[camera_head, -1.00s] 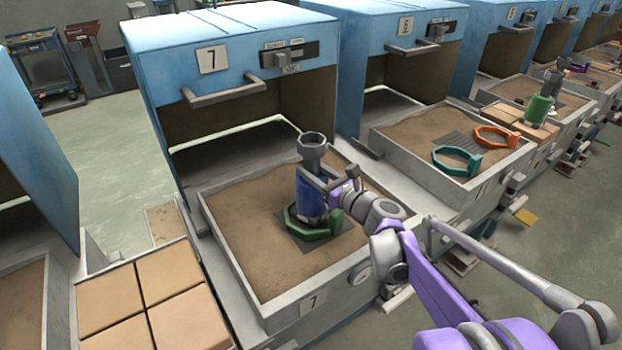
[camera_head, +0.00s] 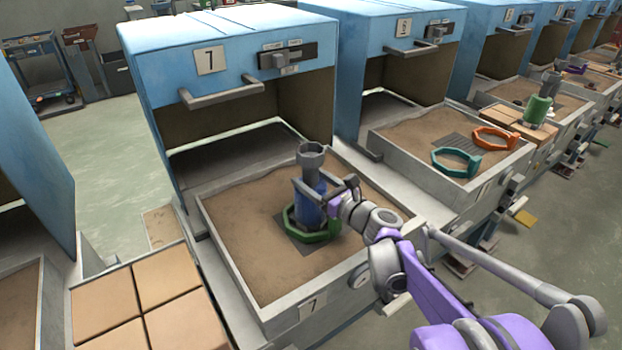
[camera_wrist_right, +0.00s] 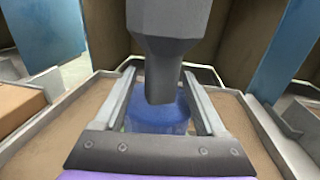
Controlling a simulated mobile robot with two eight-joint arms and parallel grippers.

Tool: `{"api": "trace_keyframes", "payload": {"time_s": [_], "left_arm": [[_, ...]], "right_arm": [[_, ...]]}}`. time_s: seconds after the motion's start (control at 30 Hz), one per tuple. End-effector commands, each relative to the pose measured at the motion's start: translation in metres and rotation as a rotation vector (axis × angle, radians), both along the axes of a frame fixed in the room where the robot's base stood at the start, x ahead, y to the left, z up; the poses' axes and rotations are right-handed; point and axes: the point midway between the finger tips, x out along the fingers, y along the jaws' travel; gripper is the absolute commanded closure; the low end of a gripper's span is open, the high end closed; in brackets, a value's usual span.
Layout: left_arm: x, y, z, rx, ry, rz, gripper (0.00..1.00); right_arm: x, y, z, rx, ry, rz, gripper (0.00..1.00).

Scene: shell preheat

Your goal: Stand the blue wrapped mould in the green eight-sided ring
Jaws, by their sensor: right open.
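The blue wrapped mould (camera_head: 309,210) stands upright inside the green eight-sided ring (camera_head: 325,238), with a grey flared cup on its top. The ring lies on a dark grate in the sand tray of the oven marked 7. My right gripper (camera_head: 312,184) is open, its two fingers on either side of the mould below the cup. In the right wrist view the blue body (camera_wrist_right: 157,110) shows between the fingers, under the grey cup (camera_wrist_right: 168,25). The mould's bottom is hidden by the ring. My left gripper is not in view.
The sand tray (camera_head: 245,281) has raised walls around the mould. Orange blocks (camera_head: 108,295) lie at the lower left. The tray to the right holds a teal ring (camera_head: 440,163) and an orange ring (camera_head: 490,130). A green mould (camera_head: 538,110) stands farther right.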

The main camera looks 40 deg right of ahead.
Motion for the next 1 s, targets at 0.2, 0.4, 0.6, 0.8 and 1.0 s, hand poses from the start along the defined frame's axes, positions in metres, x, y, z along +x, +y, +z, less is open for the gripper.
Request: {"api": "trace_keyframes", "payload": {"time_s": [0.2, 0.4, 0.6, 0.8, 1.0], "left_arm": [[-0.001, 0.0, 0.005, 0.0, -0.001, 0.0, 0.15], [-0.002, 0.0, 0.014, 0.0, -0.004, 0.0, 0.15], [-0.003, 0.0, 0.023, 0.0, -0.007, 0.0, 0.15], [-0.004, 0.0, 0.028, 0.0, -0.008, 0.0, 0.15], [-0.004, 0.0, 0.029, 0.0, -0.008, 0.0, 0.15]], "right_arm": [[-0.001, 0.0, 0.01, 0.0, 0.0, 0.0, 0.27], [-0.041, -0.002, 0.009, -0.002, 0.0, -0.005, 0.27], [-0.085, -0.003, 0.008, -0.002, 0.0, -0.004, 0.27], [-0.112, -0.003, 0.008, 0.0, 0.0, -0.002, 0.27], [-0.12, -0.002, 0.006, 0.0, 0.001, 0.0, 0.27]]}}
